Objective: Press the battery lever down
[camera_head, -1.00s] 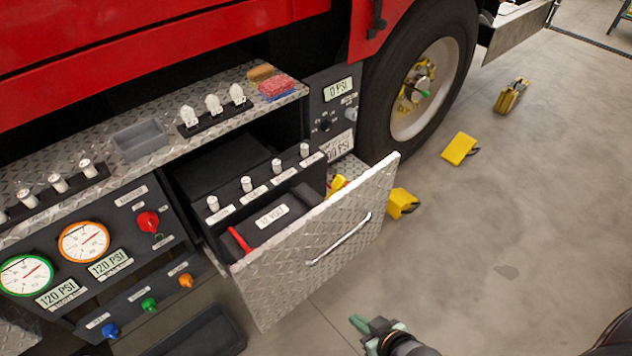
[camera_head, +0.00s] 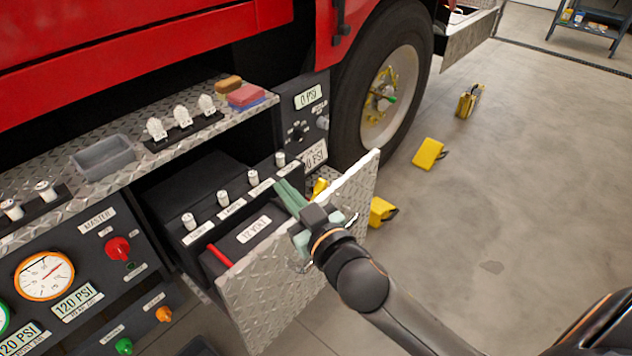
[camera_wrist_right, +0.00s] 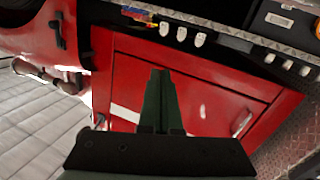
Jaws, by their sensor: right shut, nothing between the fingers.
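The open drawer holds a black battery box with a "12 VOLT" label (camera_head: 254,229). A red bar (camera_head: 220,256), which looks like the battery lever, lies slanted at the box's left end. My right gripper (camera_head: 283,184) is shut and empty, its green fingers over the right part of the drawer, right of the label and apart from the red bar. The gripper hides part of the drawer front's top edge. In the right wrist view the shut fingers (camera_wrist_right: 160,73) point toward a red panel; the red bar cannot be made out there. My left gripper is not in view.
The diamond-plate drawer front (camera_head: 270,303) stands upright below my arm. A row of white-knobbed levers (camera_head: 223,199) stands behind the box. A red knob (camera_head: 118,248) is on the left panel. Yellow chocks (camera_head: 429,153) lie on otherwise open floor at right.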

